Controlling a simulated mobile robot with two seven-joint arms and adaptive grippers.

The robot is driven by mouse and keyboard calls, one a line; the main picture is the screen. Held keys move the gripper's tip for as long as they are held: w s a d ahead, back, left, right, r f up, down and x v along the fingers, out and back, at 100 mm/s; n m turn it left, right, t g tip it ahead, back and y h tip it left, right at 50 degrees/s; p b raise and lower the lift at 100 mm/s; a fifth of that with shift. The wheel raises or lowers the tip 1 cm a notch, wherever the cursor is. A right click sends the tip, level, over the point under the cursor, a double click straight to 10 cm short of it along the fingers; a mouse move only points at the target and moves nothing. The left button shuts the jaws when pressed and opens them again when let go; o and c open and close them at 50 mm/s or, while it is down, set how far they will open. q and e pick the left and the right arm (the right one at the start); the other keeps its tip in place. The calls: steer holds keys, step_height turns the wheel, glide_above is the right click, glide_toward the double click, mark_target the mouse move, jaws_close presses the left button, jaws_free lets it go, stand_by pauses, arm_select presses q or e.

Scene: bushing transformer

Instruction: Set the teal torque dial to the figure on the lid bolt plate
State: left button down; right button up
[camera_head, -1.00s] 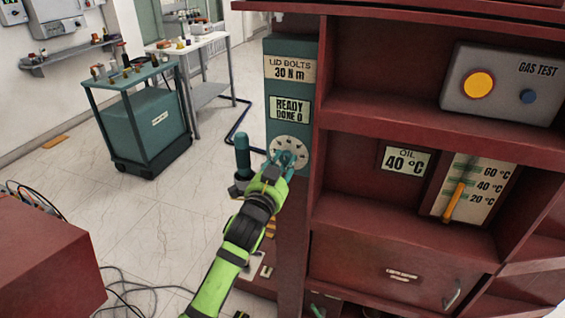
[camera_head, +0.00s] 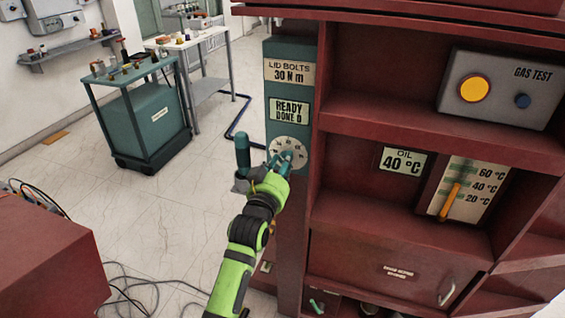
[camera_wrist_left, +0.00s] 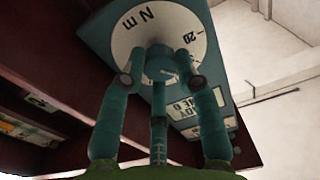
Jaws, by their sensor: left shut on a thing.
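The teal torque dial has a white face (camera_head: 289,144) on the teal panel at the cabinet's left edge. The lid bolt plate (camera_head: 290,71) above it reads 30 N m. My left gripper (camera_head: 287,160) is shut on the dial's teal knob. In the left wrist view, teal fingers (camera_wrist_left: 158,85) close around the knob (camera_wrist_left: 160,62); the white face (camera_wrist_left: 140,27) shows "N m" and 20. The knob's setting against the scale cannot be read, as the gripper covers part of the dial. My right gripper is not in view.
A display (camera_head: 289,110) between plate and dial reads READY, DONE 0. The red cabinet (camera_head: 430,130) holds an oil gauge (camera_head: 467,190) and a gas test box (camera_head: 500,85).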

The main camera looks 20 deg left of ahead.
arm_select(q)
steer(key=shift+r, duration=0.15)
stand_by(0.3)
steer(key=c, duration=0.9)
jaws_free()
steer(key=s, duration=1.2)
steer(key=shift+f, duration=0.3)
